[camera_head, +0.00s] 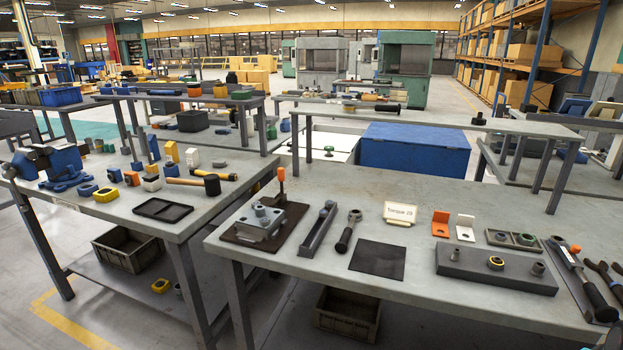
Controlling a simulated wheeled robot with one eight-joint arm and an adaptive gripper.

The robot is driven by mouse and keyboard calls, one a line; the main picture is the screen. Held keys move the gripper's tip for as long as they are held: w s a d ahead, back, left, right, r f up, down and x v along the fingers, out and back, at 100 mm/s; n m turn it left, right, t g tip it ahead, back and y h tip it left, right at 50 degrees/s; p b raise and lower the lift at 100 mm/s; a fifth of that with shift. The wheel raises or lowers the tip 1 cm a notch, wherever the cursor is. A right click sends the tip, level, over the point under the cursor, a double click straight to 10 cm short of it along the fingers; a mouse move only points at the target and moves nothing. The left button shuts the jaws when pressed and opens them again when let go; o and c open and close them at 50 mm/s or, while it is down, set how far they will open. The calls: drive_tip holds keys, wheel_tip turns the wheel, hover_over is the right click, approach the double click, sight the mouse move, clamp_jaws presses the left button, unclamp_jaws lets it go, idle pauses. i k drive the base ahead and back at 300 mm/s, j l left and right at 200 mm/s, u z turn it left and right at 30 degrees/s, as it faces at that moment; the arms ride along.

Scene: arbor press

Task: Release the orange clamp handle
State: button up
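The orange clamp handle (281,174) stands upright at the back of a dark base plate (237,238) on the near workbench. A metal fixture block (262,222) with round bosses on top sits on the same plate, just in front of the handle. The handle's lower shaft meets the plate behind the block; the clamping contact is too small to make out.
A hammer (207,182) lies on the left bench. Space above the handle is clear.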

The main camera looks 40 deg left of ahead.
sight(282, 170)
drive_tip(key=u, duration=0.4)
drive_tip(key=i+u, duration=0.15)
drive_tip(key=u, duration=0.2)
drive_tip(key=l+u, duration=0.1)
drive_tip(key=u, duration=0.3)
